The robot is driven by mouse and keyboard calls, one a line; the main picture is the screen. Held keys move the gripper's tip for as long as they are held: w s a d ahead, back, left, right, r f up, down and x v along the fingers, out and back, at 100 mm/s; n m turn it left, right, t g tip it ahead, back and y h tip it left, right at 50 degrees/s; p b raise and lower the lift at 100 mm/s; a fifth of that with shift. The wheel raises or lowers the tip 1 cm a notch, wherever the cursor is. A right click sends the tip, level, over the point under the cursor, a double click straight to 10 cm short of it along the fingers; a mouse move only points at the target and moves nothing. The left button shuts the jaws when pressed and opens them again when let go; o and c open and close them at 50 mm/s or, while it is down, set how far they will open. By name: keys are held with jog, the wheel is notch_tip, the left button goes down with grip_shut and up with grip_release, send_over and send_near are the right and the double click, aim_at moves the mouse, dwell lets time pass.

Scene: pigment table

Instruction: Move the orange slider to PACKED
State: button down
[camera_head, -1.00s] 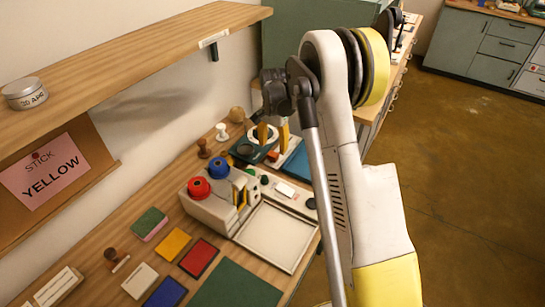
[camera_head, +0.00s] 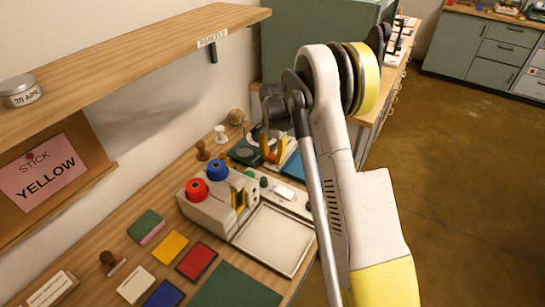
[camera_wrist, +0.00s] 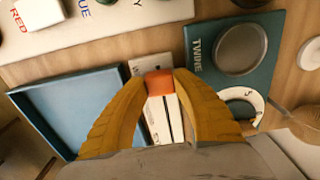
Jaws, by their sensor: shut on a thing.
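The orange slider (camera_wrist: 159,83) sits between the two yellow fingers of my gripper (camera_wrist: 160,88) in the wrist view. The fingers are shut on its sides. A white panel with dark slots (camera_wrist: 157,120) runs from the slider toward my wrist; its lettering is too small to read, and I cannot make out a PACKED mark. In the head view, my gripper (camera_head: 274,152) is low over the back of the bench, with a small patch of the orange slider (camera_head: 270,157) showing between the fingers.
A blue tray (camera_wrist: 75,92) lies left of the slider in the wrist view. A dark teal TWINE board (camera_wrist: 208,68) with a round dish is to the right. A white dispenser with red and blue knobs (camera_head: 217,208) stands nearer in the head view. A wooden shelf (camera_head: 120,55) overhangs the bench's left.

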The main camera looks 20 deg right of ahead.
jog(key=shift+d, duration=0.1)
jog(key=w+d, duration=0.2)
jog(key=d, duration=0.1)
jog(key=w+d, duration=0.1)
jog(key=d, duration=0.1)
jog(key=shift+w+d, duration=0.15)
jog(key=shift+w, duration=0.15)
jog(key=c, duration=1)
grip_release()
notch_tip(320, 180, up, 12)
